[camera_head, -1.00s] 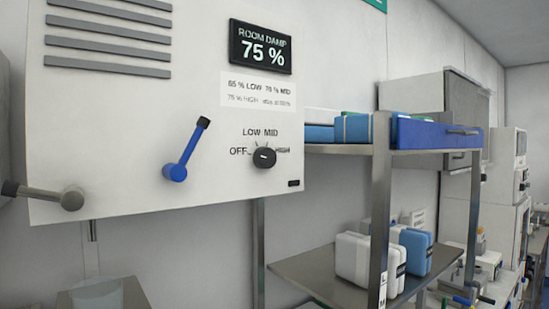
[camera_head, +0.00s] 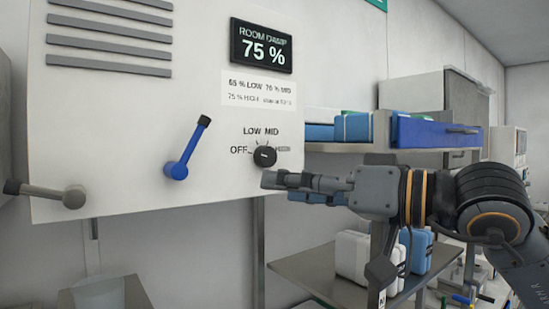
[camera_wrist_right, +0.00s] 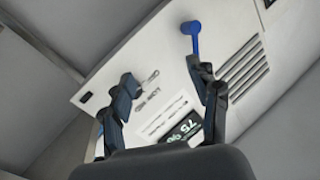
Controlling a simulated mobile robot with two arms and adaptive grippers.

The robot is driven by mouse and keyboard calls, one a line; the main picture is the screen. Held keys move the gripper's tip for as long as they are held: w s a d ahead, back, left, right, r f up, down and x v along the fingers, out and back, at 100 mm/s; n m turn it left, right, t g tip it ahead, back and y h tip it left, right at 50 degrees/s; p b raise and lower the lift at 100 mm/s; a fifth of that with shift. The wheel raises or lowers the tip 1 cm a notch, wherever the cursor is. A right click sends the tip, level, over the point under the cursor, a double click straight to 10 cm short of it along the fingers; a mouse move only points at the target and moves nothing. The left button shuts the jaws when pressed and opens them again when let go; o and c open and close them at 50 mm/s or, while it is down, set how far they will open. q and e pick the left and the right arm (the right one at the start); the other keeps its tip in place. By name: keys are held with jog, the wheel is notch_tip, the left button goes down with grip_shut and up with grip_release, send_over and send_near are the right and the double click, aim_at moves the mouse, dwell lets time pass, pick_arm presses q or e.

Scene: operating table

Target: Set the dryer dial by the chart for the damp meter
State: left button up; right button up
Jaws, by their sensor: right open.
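The dryer panel (camera_head: 120,130) is white. Its damp meter (camera_head: 261,46) reads 75 %. Below it a small chart (camera_head: 258,90) pairs percentages with settings; 75 % appears beside HIGH, but some print is blurred. The black dial (camera_head: 265,156) sits among OFF, LOW, MID and a blurred label on its right; I cannot tell its pointer's direction. My right gripper (camera_head: 278,187) is open and empty, just below and right of the dial. In the right wrist view the open fingers (camera_wrist_right: 166,82) point at the panel, the dial (camera_wrist_right: 151,76) beside the left finger. My left gripper is out of view.
A blue lever (camera_head: 178,165) and a grey lever (camera_head: 70,198) stick out left of the dial. A shelf rack with a blue bin (camera_head: 425,132) and white and blue boxes (camera_head: 352,255) stands at right, partly behind my right arm.

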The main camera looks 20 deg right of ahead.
jog(key=d+r+t+h, duration=0.3)
jog(key=d+h, duration=0.1)
jog(key=d, duration=0.3)
jog(key=p, duration=0.6)
send_near(270, 157)
jog(key=x, duration=0.7)
jog(key=shift+w+a+r, duration=0.15)
jog(key=shift+a+r, duration=0.05)
jog(key=shift+w+a+f, duration=0.15)
jog(key=shift+w+a, duration=0.1)
jog(key=shift+w, duration=0.4)
jog(key=c, duration=1.2)
